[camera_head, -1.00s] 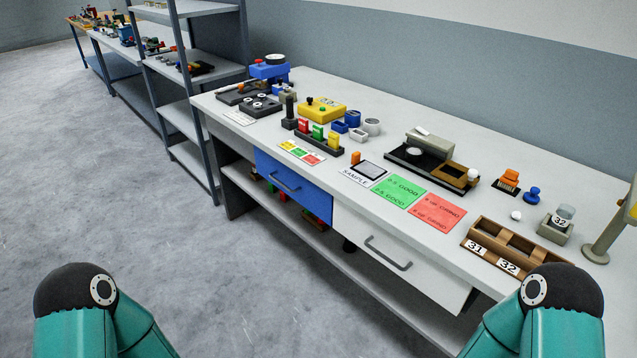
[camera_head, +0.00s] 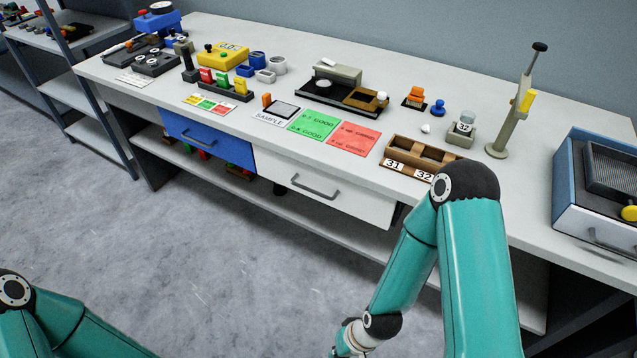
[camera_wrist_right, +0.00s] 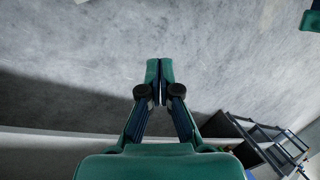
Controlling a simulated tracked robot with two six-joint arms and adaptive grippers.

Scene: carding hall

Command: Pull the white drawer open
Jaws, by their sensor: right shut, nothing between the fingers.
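The white drawer (camera_head: 345,202) is under the bench top, right of a blue drawer, with a grey bar handle (camera_head: 314,188) on its front. Its front looks in line with the blue one, so it appears closed. My right arm reaches down in front of the bench, right of the handle; its gripper is cut off by the bottom of the head view. In the right wrist view my right gripper (camera_wrist_right: 160,73) is shut and empty over grey floor, apart from the handle. Only my left arm shows at bottom left; its gripper is out of view.
The blue drawer (camera_head: 208,138) sits left of the white one. The bench top (camera_head: 290,155) carries labelled cards, a wooden tray (camera_head: 420,155), a lever stand (camera_head: 510,115) and a blue-sided machine (camera_head: 590,195). A lower shelf (camera_head: 330,232) runs underneath. The floor in front is clear.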

